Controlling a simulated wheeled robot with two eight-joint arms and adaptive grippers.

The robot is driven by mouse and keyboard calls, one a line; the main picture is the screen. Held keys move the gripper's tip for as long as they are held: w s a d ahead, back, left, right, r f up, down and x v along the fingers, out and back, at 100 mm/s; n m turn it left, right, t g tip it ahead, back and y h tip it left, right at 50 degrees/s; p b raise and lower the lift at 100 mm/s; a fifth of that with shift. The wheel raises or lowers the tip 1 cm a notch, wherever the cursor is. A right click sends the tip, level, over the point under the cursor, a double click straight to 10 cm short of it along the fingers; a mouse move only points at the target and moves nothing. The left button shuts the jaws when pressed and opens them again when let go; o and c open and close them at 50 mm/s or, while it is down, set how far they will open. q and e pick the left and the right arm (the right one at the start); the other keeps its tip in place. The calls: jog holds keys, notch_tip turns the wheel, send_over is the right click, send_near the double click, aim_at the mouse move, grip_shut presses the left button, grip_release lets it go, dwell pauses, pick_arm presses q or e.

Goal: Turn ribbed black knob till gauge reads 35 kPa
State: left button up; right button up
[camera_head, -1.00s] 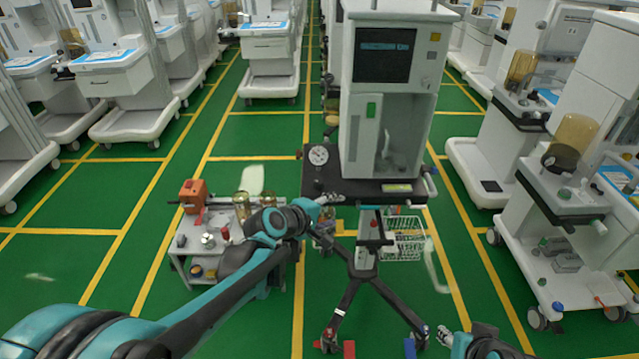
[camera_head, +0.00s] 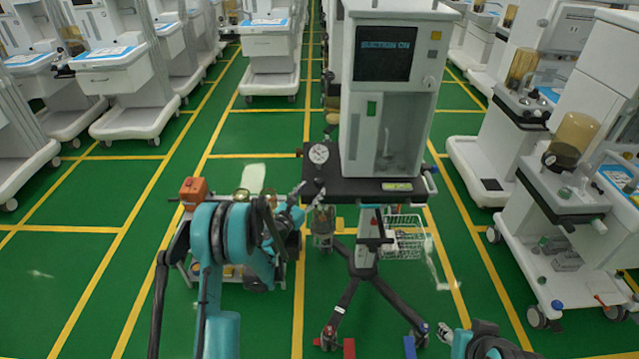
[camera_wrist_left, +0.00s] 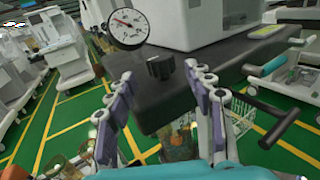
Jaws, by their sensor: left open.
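The ribbed black knob (camera_wrist_left: 160,67) sits at the front edge of the cart's dark shelf in the left wrist view. The round white gauge (camera_wrist_left: 128,25) stands just behind and left of it. Its needle lies toward the upper left of the dial; the figures are too small to read. The gauge also shows in the head view (camera_head: 318,153). My left gripper (camera_wrist_left: 157,76) is open, its two fingers spread left and right of the knob; I cannot tell whether they touch it. My right gripper (camera_head: 445,333) shows only small at the bottom edge of the head view.
The cart's screen (camera_head: 386,53) reads SUCTION ON. A wire basket (camera_head: 403,240) hangs below the dark shelf (camera_head: 345,187). A low trolley with an orange unit (camera_head: 194,191) stands left, close to my left arm. Green floor is open farther left.

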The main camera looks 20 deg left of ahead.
aim_at(317, 186)
pick_arm(q)
jog(key=b+x, duration=0.1)
jog(key=x, duration=0.3)
jog(key=shift+w+d+f, duration=0.15)
jog(key=shift+w, duration=0.1)
jog(key=shift+w+d, duration=0.15)
jog(key=shift+w, duration=0.55)
jog(key=c, duration=1.2)
